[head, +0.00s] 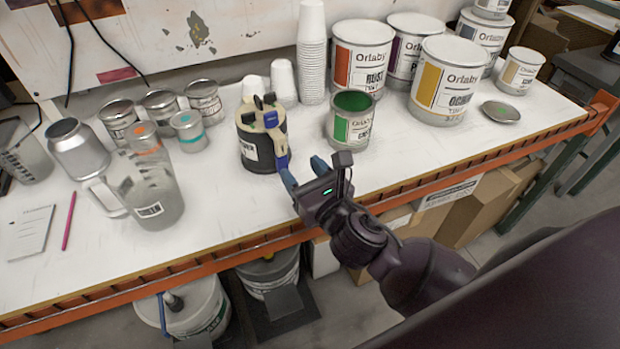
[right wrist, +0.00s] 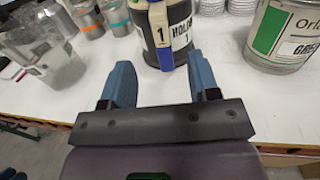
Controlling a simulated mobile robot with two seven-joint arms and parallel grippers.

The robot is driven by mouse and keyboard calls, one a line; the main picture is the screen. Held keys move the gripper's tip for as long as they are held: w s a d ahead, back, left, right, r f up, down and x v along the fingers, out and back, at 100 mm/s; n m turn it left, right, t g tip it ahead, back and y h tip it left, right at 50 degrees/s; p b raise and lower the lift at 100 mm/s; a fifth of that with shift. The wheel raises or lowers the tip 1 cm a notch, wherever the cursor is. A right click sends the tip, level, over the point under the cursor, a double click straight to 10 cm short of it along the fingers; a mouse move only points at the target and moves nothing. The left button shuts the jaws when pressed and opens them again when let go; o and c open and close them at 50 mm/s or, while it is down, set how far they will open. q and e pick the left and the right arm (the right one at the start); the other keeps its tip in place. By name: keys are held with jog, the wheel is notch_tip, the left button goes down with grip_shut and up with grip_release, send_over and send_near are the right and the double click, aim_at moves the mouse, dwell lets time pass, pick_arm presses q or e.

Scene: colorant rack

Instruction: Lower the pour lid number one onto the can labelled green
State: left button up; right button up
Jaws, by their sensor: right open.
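The pour lid number one (head: 268,118) sits on top of a dark holder can (head: 262,155), its blue and tan handle hanging down the front. In the right wrist view the handle (right wrist: 160,28) shows the number 1. The green can (head: 340,128) stands open just right of the holder, with green paint inside; it also shows in the right wrist view (right wrist: 270,32). My right gripper (head: 300,165) is open and empty in front of the holder, low over the table. In the right wrist view its fingers (right wrist: 159,62) point toward the handle, one on each side, short of it. My left gripper is out of view.
Larger Orlaby cans, including ochre (head: 433,92) and rust (head: 348,62), stand behind and right of the green can. Stacked white cups (head: 312,50) rise behind. A clear jug (head: 150,195) and small tins are at left. The front of the table (head: 235,205) is clear.

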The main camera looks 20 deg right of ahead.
aim_at(282, 143)
jog(key=w, duration=0.5)
jog(key=w+a, duration=0.1)
jog(key=w, duration=0.2)
jog(key=shift+w, duration=0.2)
jog(key=shift+c, duration=0.3)
jog(key=c, duration=1)
jog(key=shift+o, duration=0.2)
jog(key=shift+r+p, duration=0.5)
jog(key=shift+p, duration=0.2)
